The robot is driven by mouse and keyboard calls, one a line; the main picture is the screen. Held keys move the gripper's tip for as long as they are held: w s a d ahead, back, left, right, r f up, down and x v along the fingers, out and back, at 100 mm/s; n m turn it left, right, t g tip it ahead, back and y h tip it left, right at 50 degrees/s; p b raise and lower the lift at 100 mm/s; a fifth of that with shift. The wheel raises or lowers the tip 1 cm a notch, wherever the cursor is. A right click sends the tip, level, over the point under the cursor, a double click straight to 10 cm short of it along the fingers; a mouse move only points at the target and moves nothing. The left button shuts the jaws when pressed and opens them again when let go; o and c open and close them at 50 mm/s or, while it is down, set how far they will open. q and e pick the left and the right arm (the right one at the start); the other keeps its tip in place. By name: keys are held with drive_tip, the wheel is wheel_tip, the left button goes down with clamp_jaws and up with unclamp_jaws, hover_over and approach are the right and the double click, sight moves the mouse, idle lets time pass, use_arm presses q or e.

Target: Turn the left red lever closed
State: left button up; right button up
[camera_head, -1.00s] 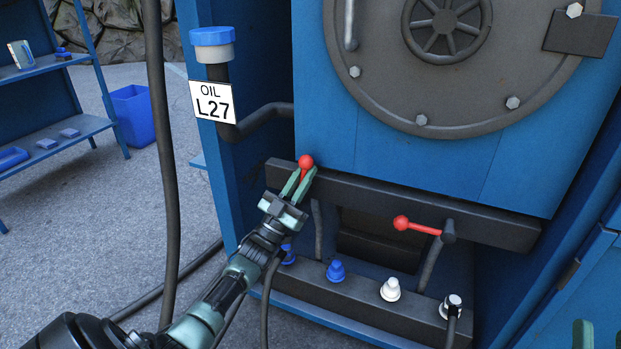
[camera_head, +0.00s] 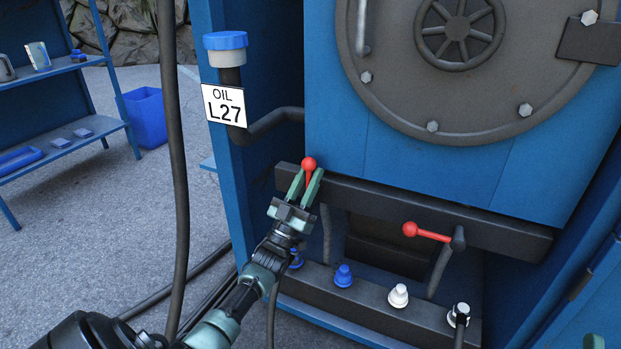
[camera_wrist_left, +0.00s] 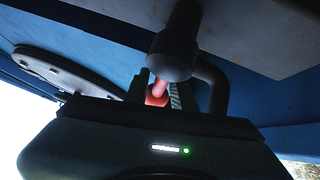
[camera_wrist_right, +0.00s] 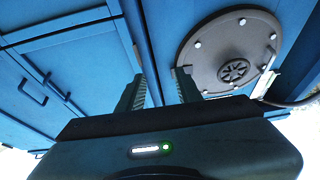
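The left red lever (camera_head: 309,163) is at the left end of a dark bar on the blue machine. My left gripper (camera_head: 309,177) is at it, with a green finger on each side of the red knob and stem. In the left wrist view the red knob (camera_wrist_left: 157,95) sits between the fingers, below a dark round pivot (camera_wrist_left: 173,57). The gap is narrow, and whether both fingers press on it is unclear. My right gripper (camera_wrist_right: 160,85) is open and empty in the right wrist view, away from the levers.
A second red lever (camera_head: 426,232) points left farther right on the dark bar (camera_head: 390,203). Blue and white knobs (camera_head: 398,296) stand on a ledge below. An oil pipe with a blue cap (camera_head: 226,42) rises at left. A black cable (camera_head: 177,180) hangs beside my left arm.

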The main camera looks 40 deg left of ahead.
use_arm(q)
drive_tip(key=shift+s+r, duration=0.2)
drive_tip(key=shift+r, duration=0.1)
drive_tip(key=shift+f, duration=0.1)
use_arm(e)
drive_tip(key=shift+s, duration=0.15)
use_arm(q)
drive_tip(key=shift+f, duration=0.1)
